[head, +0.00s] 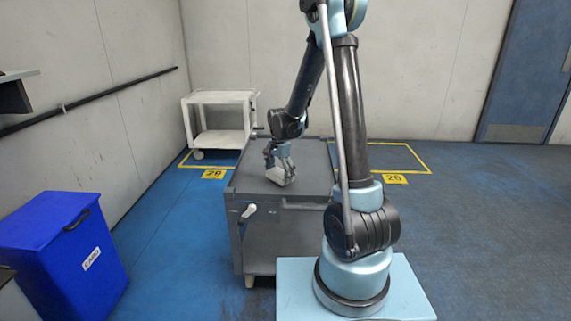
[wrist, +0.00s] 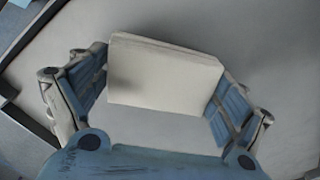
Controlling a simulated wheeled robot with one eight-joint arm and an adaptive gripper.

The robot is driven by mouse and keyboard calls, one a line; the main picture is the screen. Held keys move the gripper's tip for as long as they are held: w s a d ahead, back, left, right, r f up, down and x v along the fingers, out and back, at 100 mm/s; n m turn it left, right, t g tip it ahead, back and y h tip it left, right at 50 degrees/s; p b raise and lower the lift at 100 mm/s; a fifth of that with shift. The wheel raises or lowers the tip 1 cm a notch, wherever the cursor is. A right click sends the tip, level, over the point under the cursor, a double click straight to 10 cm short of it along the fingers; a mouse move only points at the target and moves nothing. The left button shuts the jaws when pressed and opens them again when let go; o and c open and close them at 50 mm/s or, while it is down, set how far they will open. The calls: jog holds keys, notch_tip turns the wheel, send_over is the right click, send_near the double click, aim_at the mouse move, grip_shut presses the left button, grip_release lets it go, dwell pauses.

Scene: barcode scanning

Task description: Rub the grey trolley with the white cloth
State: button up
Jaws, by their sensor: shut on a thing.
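The grey trolley (head: 248,180) stands in the middle of the head view, partly behind my arm. My gripper (head: 279,172) points down over its top. In the wrist view, my gripper (wrist: 160,100) has its two blue fingers on either side of a white, block-shaped cloth (wrist: 160,72) and is shut on it. The cloth also shows in the head view (head: 284,176), low at the trolley top. I cannot tell for sure whether it touches the surface. The trolley top (wrist: 270,50) fills most of the wrist view's background.
A blue bin (head: 70,245) stands at the left front. A white trolley (head: 220,118) stands by the back wall inside a yellow floor marking. A dark rail (head: 100,98) runs along the left wall. A blue door (head: 528,70) is at the right. The floor at the right is clear.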

aim_at(280, 173)
jog(key=shift+s+d+r, duration=0.1)
jog(key=shift+s+r, duration=0.15)
jog(key=shift+r, duration=0.55)
jog(key=shift+w+r, duration=0.1)
jog(key=shift+r, duration=2.4)
